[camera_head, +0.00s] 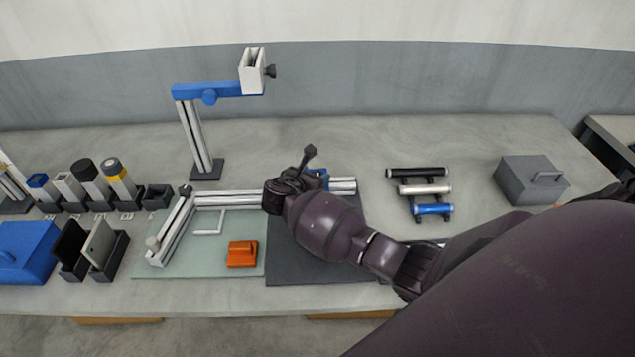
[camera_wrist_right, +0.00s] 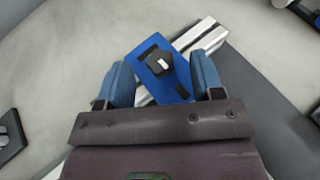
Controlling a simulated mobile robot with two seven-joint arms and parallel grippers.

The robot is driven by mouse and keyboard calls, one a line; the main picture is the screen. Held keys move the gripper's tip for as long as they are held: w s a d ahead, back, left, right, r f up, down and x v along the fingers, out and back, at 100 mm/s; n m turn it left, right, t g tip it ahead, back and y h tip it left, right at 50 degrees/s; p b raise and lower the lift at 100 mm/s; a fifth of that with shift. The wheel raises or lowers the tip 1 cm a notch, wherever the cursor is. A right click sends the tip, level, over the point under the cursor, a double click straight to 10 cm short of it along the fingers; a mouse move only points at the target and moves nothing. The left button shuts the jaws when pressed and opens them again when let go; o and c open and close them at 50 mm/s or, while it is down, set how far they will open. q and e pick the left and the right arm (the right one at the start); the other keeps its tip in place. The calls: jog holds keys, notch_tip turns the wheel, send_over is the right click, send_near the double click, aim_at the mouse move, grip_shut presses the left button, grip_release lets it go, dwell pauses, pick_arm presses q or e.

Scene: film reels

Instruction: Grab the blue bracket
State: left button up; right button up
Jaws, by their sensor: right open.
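The blue bracket (camera_wrist_right: 146,62) is a flat blue plate with a dark slot and a dark knob, lying on or against a silver rail (camera_wrist_right: 202,38). My right gripper (camera_wrist_right: 162,82) is open, with one blue-grey finger on each side of the bracket in the wrist view. I cannot tell whether the fingers touch it. In the head view my right gripper (camera_head: 288,188) covers most of the bracket, and only a bit of blue (camera_head: 321,173) shows beside it. My left gripper is not in view.
An orange block (camera_head: 242,254) lies on the pale green mat (camera_head: 190,262), beside a dark mat (camera_head: 300,268). A stand with a blue arm (camera_head: 228,89) rises behind. Black, white and blue cylinders (camera_head: 432,210) sit right, near a grey lidded box (camera_head: 530,180). Several tools stand left.

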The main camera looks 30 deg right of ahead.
jog(key=shift+w+d+f, duration=0.15)
jog(key=shift+w+d, duration=0.05)
jog(key=shift+d, duration=0.15)
grip_shut()
